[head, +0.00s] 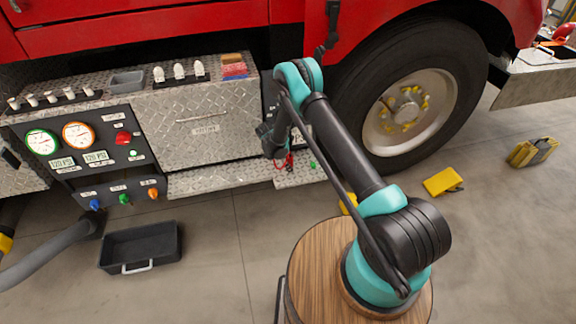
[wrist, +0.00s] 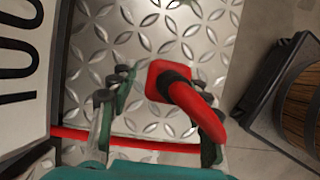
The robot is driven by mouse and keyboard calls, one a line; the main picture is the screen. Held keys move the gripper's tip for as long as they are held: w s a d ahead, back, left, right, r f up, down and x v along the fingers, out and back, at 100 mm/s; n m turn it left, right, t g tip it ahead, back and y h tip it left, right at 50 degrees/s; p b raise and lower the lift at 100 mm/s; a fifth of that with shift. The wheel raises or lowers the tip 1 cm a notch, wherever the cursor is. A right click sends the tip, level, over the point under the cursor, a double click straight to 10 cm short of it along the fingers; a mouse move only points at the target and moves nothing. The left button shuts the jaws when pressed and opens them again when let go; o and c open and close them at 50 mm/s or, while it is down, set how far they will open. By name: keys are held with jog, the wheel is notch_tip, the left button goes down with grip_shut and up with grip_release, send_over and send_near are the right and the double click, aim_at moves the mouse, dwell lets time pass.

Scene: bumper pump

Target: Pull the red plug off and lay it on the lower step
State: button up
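The red plug (wrist: 160,82) has a square red head, a black collar and a thick red cable. In the wrist view it shows against the diamond-plate lower step (wrist: 140,35); I cannot tell whether it touches the plate. My gripper (wrist: 166,88) is open, with a finger on each side of the plug. A gap shows between the left finger and the plug; the right finger is partly hidden by the cable. In the head view my gripper (head: 279,152) is low above the right part of the lower step (head: 298,179), where only bits of red cable show.
A white panel with large black lettering (wrist: 22,70) stands close on the left in the wrist view. The truck tyre (head: 345,110) is right of the step. A black tray (head: 140,247) and yellow chocks (head: 441,181) lie on the floor.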

jog(key=v, duration=1.2)
